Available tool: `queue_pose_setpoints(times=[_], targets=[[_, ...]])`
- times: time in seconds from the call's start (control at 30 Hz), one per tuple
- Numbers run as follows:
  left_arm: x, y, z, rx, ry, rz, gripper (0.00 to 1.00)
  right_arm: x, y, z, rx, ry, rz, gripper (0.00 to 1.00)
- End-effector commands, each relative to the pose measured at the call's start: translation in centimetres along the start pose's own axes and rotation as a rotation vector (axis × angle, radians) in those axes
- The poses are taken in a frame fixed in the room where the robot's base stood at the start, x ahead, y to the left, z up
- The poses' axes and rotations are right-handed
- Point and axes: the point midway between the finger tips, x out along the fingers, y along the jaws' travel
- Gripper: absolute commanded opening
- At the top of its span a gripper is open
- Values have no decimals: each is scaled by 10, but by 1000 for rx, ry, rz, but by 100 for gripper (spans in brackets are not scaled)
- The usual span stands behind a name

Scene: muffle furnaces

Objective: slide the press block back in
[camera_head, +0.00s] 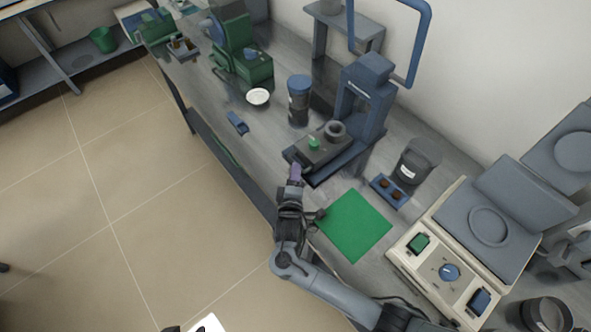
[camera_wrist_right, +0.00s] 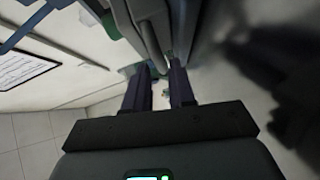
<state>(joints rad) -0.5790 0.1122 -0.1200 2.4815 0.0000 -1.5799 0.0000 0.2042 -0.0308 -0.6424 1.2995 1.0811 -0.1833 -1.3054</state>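The press (camera_head: 366,95) is a dark blue-grey frame standing on the bench. Its press block (camera_head: 322,147), a dark grey block with a green knob and a round ring on top, sits on a low base and sticks out of the frame toward the front edge. My right gripper (camera_head: 296,171) is at the block's front end, very close to it; whether it touches cannot be told. In the right wrist view its two fingers (camera_wrist_right: 160,75) are apart with nothing clearly between them. My left gripper is not in view.
A green mat (camera_head: 353,226) lies right of my right gripper. A dark jar (camera_head: 299,99) stands left of the press. A dark canister (camera_head: 415,163) and a blue tray (camera_head: 389,191) are right. A cream control unit (camera_head: 447,270) stands farther right.

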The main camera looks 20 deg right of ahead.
Motion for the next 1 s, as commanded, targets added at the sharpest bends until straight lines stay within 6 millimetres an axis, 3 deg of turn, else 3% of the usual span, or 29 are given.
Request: queue_pose_setpoints(times=[0.2,0.57,0.77,1.0], targets=[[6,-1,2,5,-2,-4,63,20,-1,0,0,0,-1,24],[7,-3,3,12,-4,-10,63,24,0,0,0,1,-1,24],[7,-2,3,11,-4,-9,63,24,0,0,0,0,-1,0],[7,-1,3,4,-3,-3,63,24,-1,0,0,0,-2,0]])
